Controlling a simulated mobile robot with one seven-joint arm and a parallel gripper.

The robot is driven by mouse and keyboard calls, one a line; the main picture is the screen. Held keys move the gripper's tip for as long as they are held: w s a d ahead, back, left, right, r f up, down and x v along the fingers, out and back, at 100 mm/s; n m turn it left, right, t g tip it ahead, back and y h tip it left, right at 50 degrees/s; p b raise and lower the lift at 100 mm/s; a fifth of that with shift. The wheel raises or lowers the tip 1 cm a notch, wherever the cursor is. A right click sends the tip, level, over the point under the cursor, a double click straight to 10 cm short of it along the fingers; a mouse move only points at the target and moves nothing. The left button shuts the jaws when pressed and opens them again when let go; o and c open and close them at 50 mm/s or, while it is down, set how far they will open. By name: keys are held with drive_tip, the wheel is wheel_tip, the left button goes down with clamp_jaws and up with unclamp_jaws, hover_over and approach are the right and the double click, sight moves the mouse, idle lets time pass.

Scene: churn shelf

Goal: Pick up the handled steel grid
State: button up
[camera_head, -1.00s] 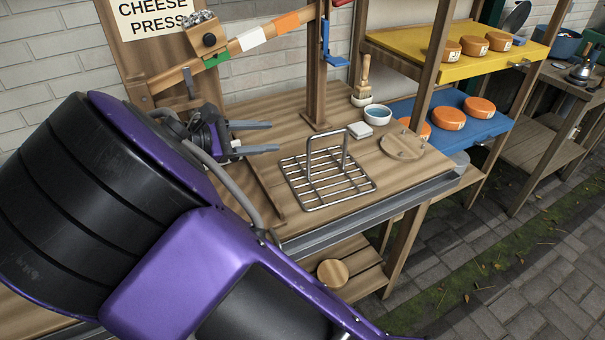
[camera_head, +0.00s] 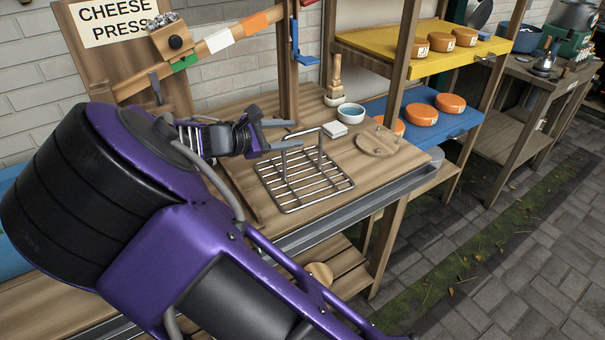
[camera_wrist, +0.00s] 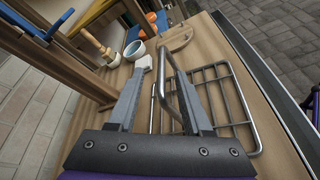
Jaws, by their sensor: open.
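The handled steel grid (camera_head: 320,199) lies flat on the wooden worktop, with its raised loop handle standing up from it. In the wrist view the grid (camera_wrist: 238,88) fills the right middle, partly hidden by my right finger. My gripper (camera_head: 294,133) is open and sits at the height of the handle, at its left side. In the wrist view my gripper (camera_wrist: 160,75) has the handle bar showing between its two fingers. The fingers look apart from the bar; how deep it sits between them I cannot tell.
A white block (camera_head: 335,130), a bowl (camera_head: 350,113) and a brush stand behind the grid. A round wooden board (camera_head: 377,142) with pegs lies to its right. A wooden post (camera_head: 290,90) rises behind my gripper. A metal trough (camera_head: 345,210) runs along the worktop's front edge.

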sight(298, 133)
drive_tip(key=x, duration=0.4)
drive_tip(key=shift+s+d, duration=0.1)
drive_tip(key=shift+r, duration=0.1)
clamp_jaws()
idle(1.2)
